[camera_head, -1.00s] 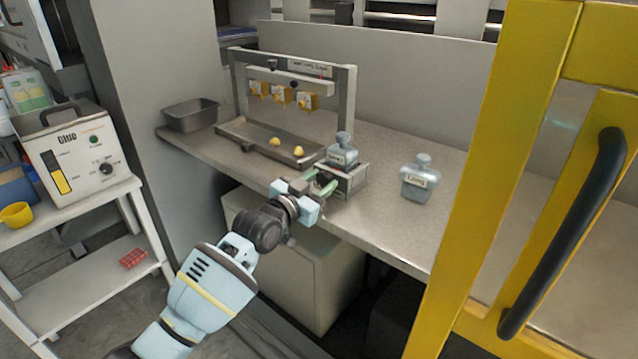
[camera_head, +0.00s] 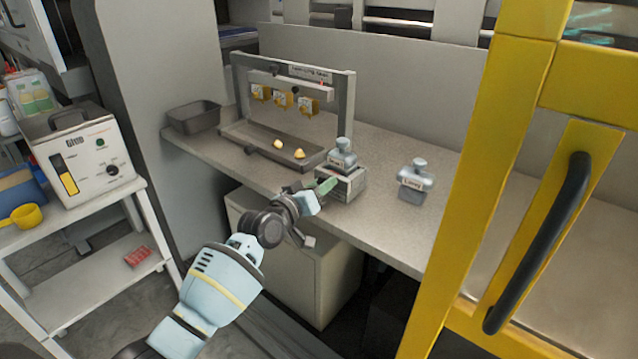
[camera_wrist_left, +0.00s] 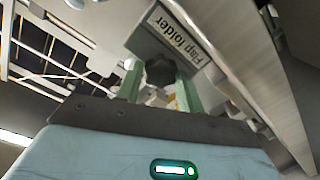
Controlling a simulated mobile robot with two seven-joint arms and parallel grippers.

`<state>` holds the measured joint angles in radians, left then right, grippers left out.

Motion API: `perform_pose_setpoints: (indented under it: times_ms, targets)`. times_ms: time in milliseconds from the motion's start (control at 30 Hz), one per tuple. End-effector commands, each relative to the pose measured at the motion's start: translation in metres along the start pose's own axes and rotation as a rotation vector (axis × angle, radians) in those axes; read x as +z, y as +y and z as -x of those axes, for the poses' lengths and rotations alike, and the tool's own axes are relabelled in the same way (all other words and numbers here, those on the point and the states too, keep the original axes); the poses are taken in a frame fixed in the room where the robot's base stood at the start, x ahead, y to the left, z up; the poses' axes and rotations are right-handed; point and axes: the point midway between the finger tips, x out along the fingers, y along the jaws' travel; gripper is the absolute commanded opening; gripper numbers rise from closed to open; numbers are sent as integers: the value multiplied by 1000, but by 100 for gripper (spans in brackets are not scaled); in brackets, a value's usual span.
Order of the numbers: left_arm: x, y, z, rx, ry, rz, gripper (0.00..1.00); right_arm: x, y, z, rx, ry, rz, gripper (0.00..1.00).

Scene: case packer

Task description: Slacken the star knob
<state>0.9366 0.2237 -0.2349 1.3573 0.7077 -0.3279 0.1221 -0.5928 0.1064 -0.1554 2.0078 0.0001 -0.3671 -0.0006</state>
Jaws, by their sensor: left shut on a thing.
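The star knob (camera_wrist_left: 161,71) is dark and lobed. In the left wrist view it sits between the two green fingers of my left gripper (camera_wrist_left: 159,76), beside a grey block labelled "Flap folder" (camera_wrist_left: 172,38). My left gripper is shut on the knob. In the head view my left gripper (camera_head: 326,187) is at the front of a small grey metal block (camera_head: 346,184) near the bench's front edge, and its fingers hide the knob there. My right gripper is not in view.
A grey knob-topped piece (camera_head: 342,157) sits on the block, and a similar one (camera_head: 415,181) stands to its right on the bench (camera_head: 385,226). A tray (camera_head: 238,143) under a metal frame (camera_head: 344,105) lies left. A yellow door frame (camera_head: 490,180) stands right.

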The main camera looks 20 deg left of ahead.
Motion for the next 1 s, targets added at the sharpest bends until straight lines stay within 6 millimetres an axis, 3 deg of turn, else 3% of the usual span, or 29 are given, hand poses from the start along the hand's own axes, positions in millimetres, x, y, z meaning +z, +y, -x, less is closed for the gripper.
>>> perform_pose_setpoints:
  times_ms: [1000]
  targets:
    - [0, -1, 0, 11, -56, 969, 14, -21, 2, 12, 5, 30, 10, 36]
